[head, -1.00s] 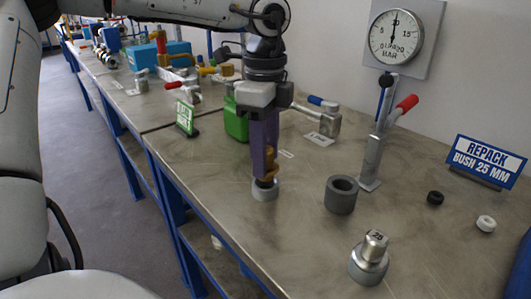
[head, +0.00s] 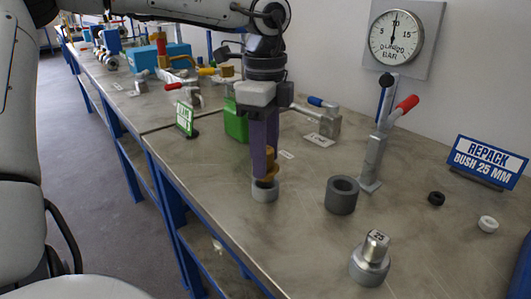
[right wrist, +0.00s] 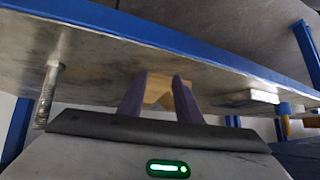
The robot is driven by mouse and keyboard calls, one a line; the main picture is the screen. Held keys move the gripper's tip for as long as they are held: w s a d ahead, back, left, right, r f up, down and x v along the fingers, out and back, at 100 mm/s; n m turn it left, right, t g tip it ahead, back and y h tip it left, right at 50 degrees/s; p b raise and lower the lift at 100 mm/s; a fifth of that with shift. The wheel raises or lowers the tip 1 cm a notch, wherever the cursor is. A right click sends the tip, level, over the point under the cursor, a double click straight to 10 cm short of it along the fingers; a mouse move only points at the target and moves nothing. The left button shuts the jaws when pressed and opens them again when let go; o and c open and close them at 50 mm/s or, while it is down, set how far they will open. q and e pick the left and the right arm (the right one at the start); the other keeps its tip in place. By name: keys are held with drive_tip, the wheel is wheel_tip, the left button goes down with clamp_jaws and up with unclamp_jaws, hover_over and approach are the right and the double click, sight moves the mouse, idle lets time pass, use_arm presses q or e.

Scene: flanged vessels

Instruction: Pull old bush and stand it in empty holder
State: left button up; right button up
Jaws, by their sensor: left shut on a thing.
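My left gripper (head: 265,172), with purple fingers, points down over a pale grey ring-shaped holder (head: 264,192) near the bench's front edge. It is shut on a brass-coloured piece, apparently the old bush (head: 268,168), whose lower end is at the ring's mouth. The fingers partly hide it, and I cannot tell how deep it sits. A darker grey holder (head: 341,196) with an open, empty-looking bore stands to the right. My right gripper (right wrist: 160,97) shows in the right wrist view below a bench edge. Its fingers are apart, with tan surfaces between them.
A steel plug marked 25 (head: 370,260) stands at the front right. Black (head: 436,199) and white (head: 487,224) small rings lie right. Bench between the holders is clear.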

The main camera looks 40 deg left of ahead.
use_arm(q)
drive_tip(key=shift+f, duration=0.15)
use_arm(e)
drive_tip(key=shift+f, duration=0.15)
use_arm(q)
drive_tip(key=shift+f+b, duration=0.4)
drive_tip(key=shift+b, duration=0.15)
use_arm(e)
drive_tip(key=shift+f, duration=0.4)
use_arm(q)
drive_tip(key=shift+f+b, duration=0.95)
drive_tip(key=shift+b, duration=0.1)
use_arm(e)
drive_tip(key=shift+s+f, duration=0.1)
drive_tip(key=shift+f, duration=0.15)
use_arm(q)
drive_tip(key=o, duration=1.5)
drive_tip(key=shift+c, duration=0.2)
drive_tip(key=shift+s, duration=0.1)
use_arm(e)
drive_tip(key=shift+r, duration=0.1)
